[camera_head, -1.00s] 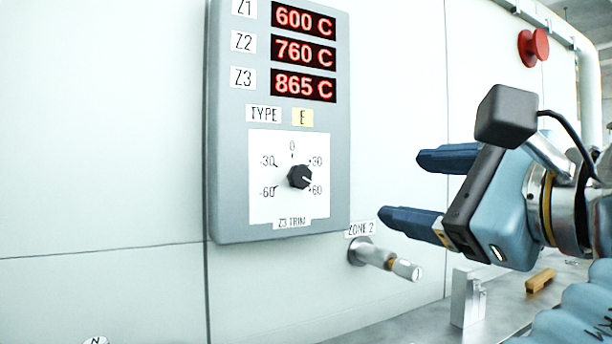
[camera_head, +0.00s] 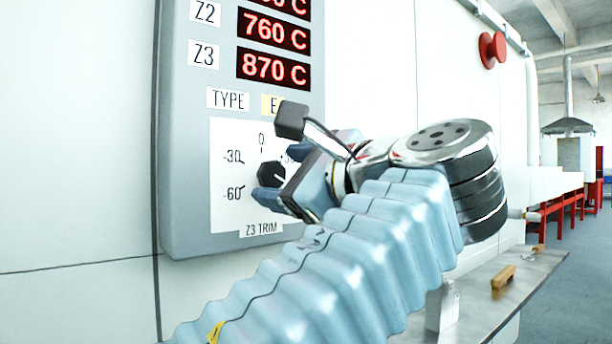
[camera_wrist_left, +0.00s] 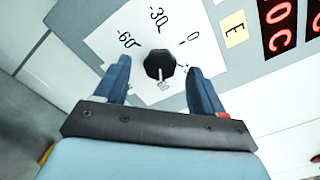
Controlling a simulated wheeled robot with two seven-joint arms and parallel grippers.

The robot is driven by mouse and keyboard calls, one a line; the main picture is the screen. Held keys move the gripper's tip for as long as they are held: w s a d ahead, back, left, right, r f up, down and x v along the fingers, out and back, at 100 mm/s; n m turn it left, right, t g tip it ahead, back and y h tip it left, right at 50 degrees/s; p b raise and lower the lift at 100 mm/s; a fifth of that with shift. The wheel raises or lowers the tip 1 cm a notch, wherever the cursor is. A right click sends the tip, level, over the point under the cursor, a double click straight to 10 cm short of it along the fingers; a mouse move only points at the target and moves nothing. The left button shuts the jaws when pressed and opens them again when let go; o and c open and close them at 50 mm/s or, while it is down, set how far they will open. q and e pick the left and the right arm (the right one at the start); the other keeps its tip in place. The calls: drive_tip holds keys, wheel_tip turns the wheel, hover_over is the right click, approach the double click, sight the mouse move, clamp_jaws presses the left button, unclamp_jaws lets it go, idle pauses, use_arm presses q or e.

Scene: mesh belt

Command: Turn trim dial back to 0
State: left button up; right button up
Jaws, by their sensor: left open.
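The Z3 trim dial is a black knob (camera_head: 269,174) on a white scale plate (camera_head: 226,150) under the red readouts; it also shows in the left wrist view (camera_wrist_left: 160,64). In the wrist view its white pointer mark points down towards my gripper's palm, away from the 0 label (camera_wrist_left: 193,37), roughly the +60 side. My left gripper (camera_head: 281,176) is open at the dial, with one blue finger on each side of the knob in the wrist view (camera_wrist_left: 159,68). Gaps show beside the knob there. The plus labels are mostly hidden by the gripper. My right gripper is out of view.
The grey panel (camera_head: 183,175) shows Z3 at 870 C on its readout (camera_head: 273,70). A metal shelf (camera_head: 530,270) at the lower right holds a wooden-coloured piece (camera_head: 503,278) and a pale upright block (camera_head: 442,306).

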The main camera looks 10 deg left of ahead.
sight(272, 173)
use_arm(q)
drive_tip(key=shift+x, duration=1.25)
drive_tip(key=c, duration=1.1)
drive_tip(key=shift+o, duration=0.2)
